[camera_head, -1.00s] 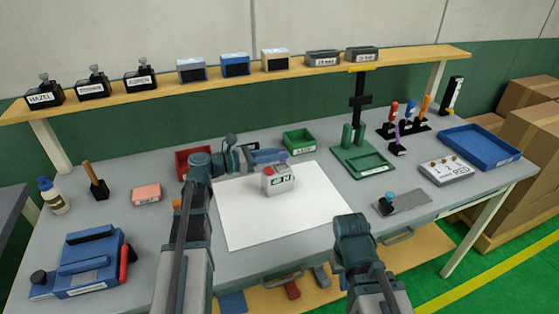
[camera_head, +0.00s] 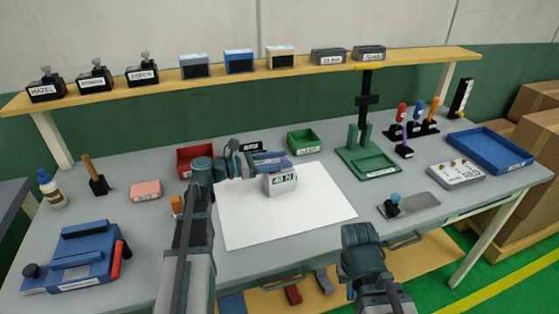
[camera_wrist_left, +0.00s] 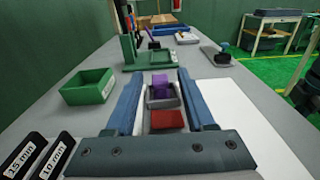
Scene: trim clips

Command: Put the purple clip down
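The purple clip (camera_wrist_left: 160,88) sits at the top of the grey 40 N block in the left wrist view. A sliver of purple (camera_head: 286,158) shows in the head view, mostly hidden by my gripper. The grey block (camera_head: 282,184) stands on the white sheet and has a red top part (camera_wrist_left: 167,120). My left gripper (camera_wrist_left: 160,93) is open, its blue fingers on either side of the clip, with gaps showing between. In the head view it (camera_head: 270,161) is low over the block. My right arm shows at the lower right, but its fingers do not.
The white sheet (camera_head: 320,205) has free room around the block. A green bin (camera_head: 305,141) and a red bin (camera_head: 190,152) stand behind. A green stand (camera_head: 368,163), a purple-handled tool (camera_head: 405,140) and a blue tray (camera_head: 490,150) are to the right.

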